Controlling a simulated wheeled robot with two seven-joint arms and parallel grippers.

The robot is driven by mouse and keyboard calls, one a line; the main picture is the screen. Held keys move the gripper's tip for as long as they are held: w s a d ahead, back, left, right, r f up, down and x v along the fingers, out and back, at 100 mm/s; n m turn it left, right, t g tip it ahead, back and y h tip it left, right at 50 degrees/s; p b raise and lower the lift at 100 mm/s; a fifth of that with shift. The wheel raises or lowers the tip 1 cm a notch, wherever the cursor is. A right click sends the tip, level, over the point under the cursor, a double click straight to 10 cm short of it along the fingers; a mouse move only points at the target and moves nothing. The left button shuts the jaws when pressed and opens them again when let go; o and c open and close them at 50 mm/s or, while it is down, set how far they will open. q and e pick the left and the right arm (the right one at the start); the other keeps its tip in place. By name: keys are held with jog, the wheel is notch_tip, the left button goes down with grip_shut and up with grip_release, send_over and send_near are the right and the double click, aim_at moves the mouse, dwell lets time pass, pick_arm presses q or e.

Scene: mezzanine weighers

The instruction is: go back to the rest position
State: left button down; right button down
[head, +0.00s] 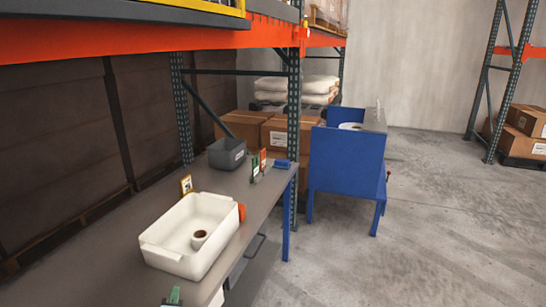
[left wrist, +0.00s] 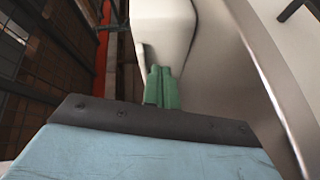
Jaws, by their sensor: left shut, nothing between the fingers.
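My left gripper (head: 173,297) shows at the bottom edge of the head view, near the front of the grey table (head: 105,255). Its green fingers also show in the left wrist view (left wrist: 161,88), side by side, shut and empty. A white tub (head: 163,258) stands on the table just beyond the gripper, and its pale wall (left wrist: 163,28) shows past the fingertips in the left wrist view. A small white roll or cup with a brown centre (head: 199,239) is inside the tub. My right gripper is in neither view.
A blue bench (head: 345,165) stands beyond. The concrete floor (head: 430,240) at right is clear.

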pick_arm(q)
jog(key=s+d+r+m+g+h, duration=0.1)
jog(key=s+d+m+g+h, duration=0.15)
jog(key=s+m+g, duration=0.7)
jog(key=s+d+m+g+h, duration=0.1)
jog(key=s+d+m+g, duration=0.2)
jog(key=s+m, duration=1.35)
jog(key=s+f+n+g, duration=0.1)
jog(key=s+f+n, duration=0.25)
jog(key=f, duration=0.95)
jog(key=s+f+n+g, duration=0.1)
jog(key=s+f+n, duration=0.3)
jog(key=f, duration=0.9)
jog(key=s+a+f+m, duration=0.1)
jog(key=s+a+f, duration=0.2)
jog(key=s+f, duration=1)
jog(key=s+g, duration=0.1)
jog(key=s, duration=0.3)
jog(key=shift+a+f, duration=0.2)
jog(key=shift+f, duration=0.05)
